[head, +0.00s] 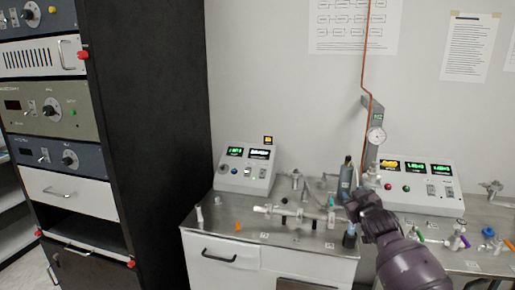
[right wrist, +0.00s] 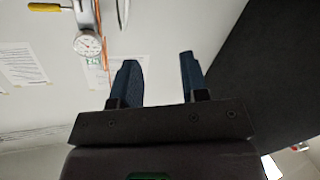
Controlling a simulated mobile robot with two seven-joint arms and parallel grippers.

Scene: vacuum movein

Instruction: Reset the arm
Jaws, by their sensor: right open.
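My right arm comes in from the lower right of the head view and reaches over the metal bench (head: 300,240). My right gripper (head: 347,172) stands above the bench, its fingers pointing up, in front of the wall and left of the round gauge (head: 376,136). In the right wrist view my right gripper (right wrist: 158,72) has its two blue fingers well apart, with nothing between them. The gauge also shows there (right wrist: 88,43), beyond the fingers at upper left. My left gripper is in neither view.
A glass and metal assembly (head: 300,212) lies on the bench near my right arm. Control boxes stand at the left (head: 246,169) and right (head: 416,184). A tall black rack (head: 150,130) fills the left side. An orange line (head: 365,60) runs down the wall.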

